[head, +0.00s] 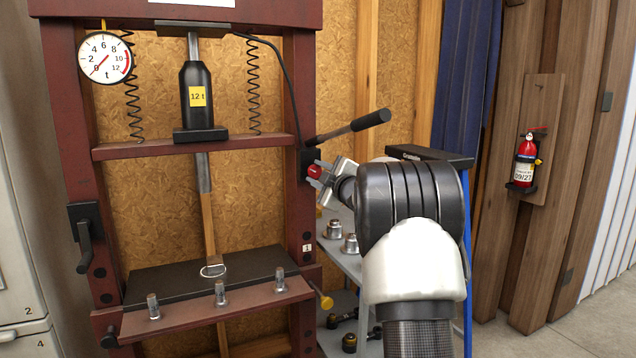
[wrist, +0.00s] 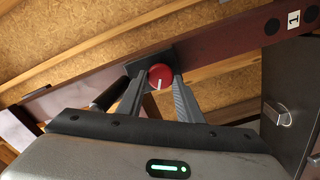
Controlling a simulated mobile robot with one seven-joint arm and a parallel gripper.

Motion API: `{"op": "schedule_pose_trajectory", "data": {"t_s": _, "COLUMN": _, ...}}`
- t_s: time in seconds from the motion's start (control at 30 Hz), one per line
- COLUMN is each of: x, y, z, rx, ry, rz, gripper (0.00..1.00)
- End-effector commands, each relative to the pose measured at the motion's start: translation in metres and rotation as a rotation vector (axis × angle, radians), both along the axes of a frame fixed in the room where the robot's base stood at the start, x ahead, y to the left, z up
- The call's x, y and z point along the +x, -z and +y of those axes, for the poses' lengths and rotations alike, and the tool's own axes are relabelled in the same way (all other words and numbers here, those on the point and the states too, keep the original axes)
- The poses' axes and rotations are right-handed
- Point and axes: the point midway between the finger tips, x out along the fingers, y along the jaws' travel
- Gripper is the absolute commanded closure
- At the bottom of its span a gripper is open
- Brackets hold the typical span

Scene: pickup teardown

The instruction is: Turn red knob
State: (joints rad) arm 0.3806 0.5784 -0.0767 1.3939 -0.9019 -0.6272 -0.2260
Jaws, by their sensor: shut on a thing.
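The red knob (head: 314,171) sits on a dark mount on the right post of the red press frame. In the wrist view the red knob (wrist: 161,76) shows a white mark pointing down, slightly left. My gripper (head: 320,174) reaches it from the right, and its fingers are shut on the knob. In the wrist view my gripper (wrist: 160,88) has one finger on either side of the knob. The far side of the knob is hidden.
A black-handled lever (head: 370,120) sticks out just above my gripper. The press bed (head: 210,275) holds several metal pins along its front edge. A grey shelf (head: 345,262) with metal parts stands below my arm. A fire extinguisher (head: 525,160) hangs at the right.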

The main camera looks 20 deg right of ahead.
Motion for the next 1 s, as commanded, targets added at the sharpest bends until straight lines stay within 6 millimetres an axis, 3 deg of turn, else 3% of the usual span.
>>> {"op": "schedule_pose_trajectory", "data": {"t_s": 0.4, "x": 0.0001, "y": 0.0033, "z": 0.0004, "rx": -0.26, "ry": 0.0, "rz": -0.008, "gripper": 0.9}}
{"op": "schedule_pose_trajectory", "data": {"t_s": 1.0, "x": 0.0, "y": 0.002, "z": 0.0004, "rx": -0.327, "ry": 0.0, "rz": -0.009, "gripper": 0.9}}
